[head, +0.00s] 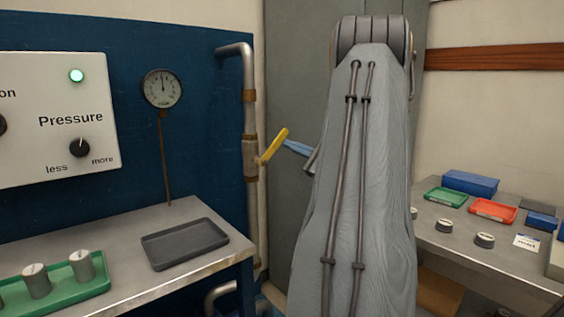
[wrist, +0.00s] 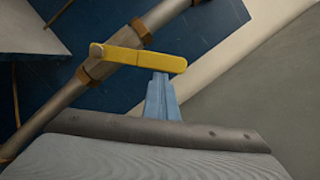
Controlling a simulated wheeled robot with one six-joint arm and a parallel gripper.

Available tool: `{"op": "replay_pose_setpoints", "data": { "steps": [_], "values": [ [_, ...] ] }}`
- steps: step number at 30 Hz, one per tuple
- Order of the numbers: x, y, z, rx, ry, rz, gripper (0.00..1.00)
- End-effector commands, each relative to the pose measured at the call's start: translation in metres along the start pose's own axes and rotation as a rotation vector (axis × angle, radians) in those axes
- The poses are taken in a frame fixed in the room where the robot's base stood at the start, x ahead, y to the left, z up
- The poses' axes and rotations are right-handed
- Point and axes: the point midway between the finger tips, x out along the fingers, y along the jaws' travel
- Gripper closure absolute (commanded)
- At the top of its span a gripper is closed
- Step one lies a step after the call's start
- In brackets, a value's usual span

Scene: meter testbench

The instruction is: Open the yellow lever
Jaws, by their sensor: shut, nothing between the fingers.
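The yellow lever (head: 273,145) is mounted on the vertical pipe (head: 249,110) and slants up and to the right from its brass-coloured fitting. In the wrist view the yellow lever (wrist: 130,57) lies across the picture, beyond my fingertips. My gripper (head: 292,146) has blue fingers, which are shut and empty. Its tip is close to the lever's right side. My arm hides part of the gripper in the head view.
A round gauge (head: 162,88) and a white pressure panel (head: 55,120) are on the blue wall at left. A bench below holds a dark tray (head: 185,243) and a green tray (head: 60,292). Another bench (head: 460,232) with trays and small parts stands at right.

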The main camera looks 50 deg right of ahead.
Motion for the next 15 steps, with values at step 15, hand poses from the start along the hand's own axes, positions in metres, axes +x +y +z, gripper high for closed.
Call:
{"op": "replay_pose_setpoints", "data": {
  "steps": [15],
  "values": [
    [0.015, -0.001, 0.05, -0.474, -0.007, 0.118, 1.0]
  ]
}}
